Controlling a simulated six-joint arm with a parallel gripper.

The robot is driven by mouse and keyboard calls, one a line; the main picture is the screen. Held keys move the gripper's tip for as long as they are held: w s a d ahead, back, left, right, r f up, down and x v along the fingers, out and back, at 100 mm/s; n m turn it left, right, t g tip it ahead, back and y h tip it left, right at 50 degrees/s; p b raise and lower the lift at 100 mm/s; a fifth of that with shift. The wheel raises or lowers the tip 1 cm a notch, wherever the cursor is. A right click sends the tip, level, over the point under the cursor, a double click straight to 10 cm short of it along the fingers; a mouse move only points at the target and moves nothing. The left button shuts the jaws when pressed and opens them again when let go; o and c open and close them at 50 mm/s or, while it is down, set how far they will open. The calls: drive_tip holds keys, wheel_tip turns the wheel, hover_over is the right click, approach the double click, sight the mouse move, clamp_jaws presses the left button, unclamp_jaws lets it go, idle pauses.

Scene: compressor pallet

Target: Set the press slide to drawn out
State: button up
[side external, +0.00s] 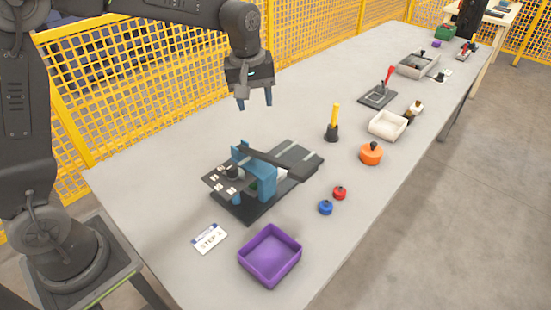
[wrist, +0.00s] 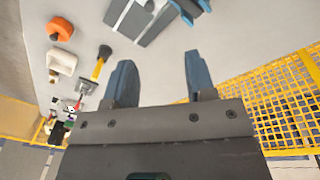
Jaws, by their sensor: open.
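The press (side external: 258,186) stands on the near part of the table, with a blue frame, a dark base plate and a long dark bar across its top. A grey grooved plate (side external: 298,157) extends from its right rear side; I cannot tell for sure which part is the slide. Part of the press (wrist: 145,14) shows at the top edge of the wrist view, cut off. My gripper (side external: 254,101) is open and empty, high above the table behind the press. Its two blue fingers (wrist: 160,78) are spread apart in the wrist view, touching nothing.
A purple tray (side external: 270,279), a STEP card (side external: 209,239), and blue (side external: 325,208) and red (side external: 339,193) knobs lie near the press. A yellow-handled tool (side external: 335,119), orange knob (side external: 371,155) and white bin (side external: 387,134) stand farther right. Yellow fencing (side external: 130,100) runs behind the table.

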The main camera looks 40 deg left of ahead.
drive_tip(key=w+f+n+g, duration=0.1)
drive_tip(key=w+f+n, duration=0.2)
drive_tip(key=w+f, duration=0.5)
drive_tip(key=shift+n, duration=0.3)
drive_tip(key=f, duration=0.9)
drive_tip(key=s+f, duration=0.1)
drive_tip(key=f, duration=0.4)
drive_tip(key=shift+s+f, duration=0.1)
drive_tip(key=shift+f, duration=0.05)
clamp_jaws()
